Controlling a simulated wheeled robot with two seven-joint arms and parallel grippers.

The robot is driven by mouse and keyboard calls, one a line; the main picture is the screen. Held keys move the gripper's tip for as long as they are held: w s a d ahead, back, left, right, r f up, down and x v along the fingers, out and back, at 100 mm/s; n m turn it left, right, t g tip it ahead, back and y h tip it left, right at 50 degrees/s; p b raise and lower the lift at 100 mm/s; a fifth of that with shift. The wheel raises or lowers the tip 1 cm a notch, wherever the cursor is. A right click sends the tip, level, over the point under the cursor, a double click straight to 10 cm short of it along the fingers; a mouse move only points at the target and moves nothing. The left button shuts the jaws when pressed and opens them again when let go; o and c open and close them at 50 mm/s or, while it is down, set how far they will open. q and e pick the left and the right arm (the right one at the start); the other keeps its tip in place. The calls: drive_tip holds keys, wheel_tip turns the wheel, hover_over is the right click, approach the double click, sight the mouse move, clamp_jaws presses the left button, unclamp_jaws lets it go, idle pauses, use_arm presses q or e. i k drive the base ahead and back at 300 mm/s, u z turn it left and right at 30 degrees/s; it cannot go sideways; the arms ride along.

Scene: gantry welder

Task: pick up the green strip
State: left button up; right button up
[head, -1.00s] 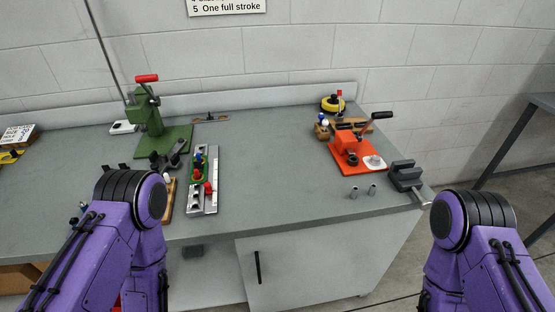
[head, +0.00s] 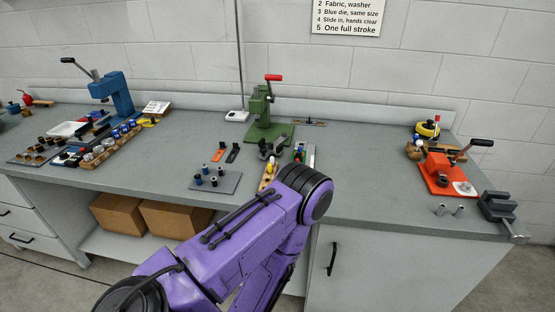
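I cannot clearly make out a green strip. An orange strip (head: 219,155) and a dark strip (head: 233,152) lie side by side on the grey bench, left of the green press (head: 262,117); the dark one's colour is hard to tell. My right gripper is not in view.
A grey plate with dark pegs (head: 215,180) lies near the bench front. A blue press (head: 112,93) and a rack of small parts (head: 113,144) stand at left. An orange press (head: 444,175) and a grey vise (head: 497,207) stand at right. The bench between rail and orange press is clear.

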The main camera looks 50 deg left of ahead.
sight(298, 157)
drive_tip(key=z, duration=0.15)
drive_tip(key=k, duration=0.2)
drive_tip(key=u, duration=0.9)
